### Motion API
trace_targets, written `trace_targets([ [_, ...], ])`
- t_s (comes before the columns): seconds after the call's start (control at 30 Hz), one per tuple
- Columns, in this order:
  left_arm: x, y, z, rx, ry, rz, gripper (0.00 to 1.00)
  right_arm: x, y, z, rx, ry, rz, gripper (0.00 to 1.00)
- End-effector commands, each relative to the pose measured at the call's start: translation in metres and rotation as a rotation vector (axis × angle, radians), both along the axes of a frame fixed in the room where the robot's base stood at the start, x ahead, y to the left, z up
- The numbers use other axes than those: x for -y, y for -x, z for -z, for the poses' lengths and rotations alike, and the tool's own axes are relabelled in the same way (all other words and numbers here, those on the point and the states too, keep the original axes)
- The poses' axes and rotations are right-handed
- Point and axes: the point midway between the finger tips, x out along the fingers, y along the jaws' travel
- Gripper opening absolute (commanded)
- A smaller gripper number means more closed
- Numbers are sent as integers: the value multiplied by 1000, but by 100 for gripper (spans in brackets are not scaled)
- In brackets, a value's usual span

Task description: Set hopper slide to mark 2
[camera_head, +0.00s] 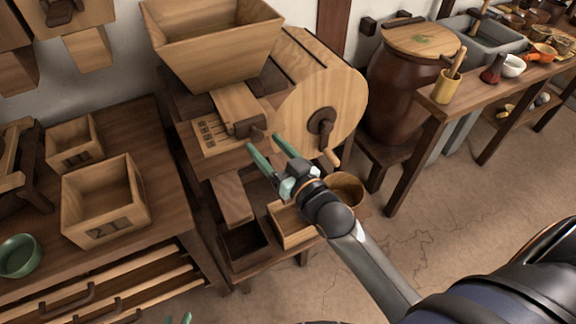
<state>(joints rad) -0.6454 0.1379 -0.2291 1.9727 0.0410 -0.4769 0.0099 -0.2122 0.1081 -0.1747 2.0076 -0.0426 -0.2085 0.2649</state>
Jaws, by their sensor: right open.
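The hopper slide (238,103) is a light wooden board under the hopper (213,40), with a dark block and knob (249,126) at its front end. A plate with dark marks (208,134) lies to the left of the slide; the marks are too small to read. My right gripper (263,142) is open, with its green fingertips either side of the knob's end in the picture. I cannot tell whether they touch it. Only green tips of my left gripper (178,319) show at the bottom edge, and its jaws cannot be judged.
A wooden mill drum (325,88) with a crank (322,121) stands right of the slide. Boxes (290,224) and a round tub (346,190) sit below. A table with an open crate (104,195) and green bowl (18,255) is at left. A lidded barrel (405,85) stands behind right.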

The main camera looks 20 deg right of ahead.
Motion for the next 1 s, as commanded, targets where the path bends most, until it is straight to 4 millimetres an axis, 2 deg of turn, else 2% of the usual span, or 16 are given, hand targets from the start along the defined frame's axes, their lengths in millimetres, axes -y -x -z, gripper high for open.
trace_targets([
  [0.03,0,0,-1,1,0,0,40,2,11,2,-5,1,0,68],
  [0.3,-1,0,0,-1,-2,-1,40,11,61,2,-4,1,0,68],
  [0.5,-3,1,2,-4,-4,-5,40,16,85,1,-3,2,1,68],
  [0.7,-3,2,3,-5,-5,-5,40,18,95,0,-1,1,0,68],
  [1.0,-3,2,2,-6,-4,-5,40,18,95,0,-1,1,0,68],
])
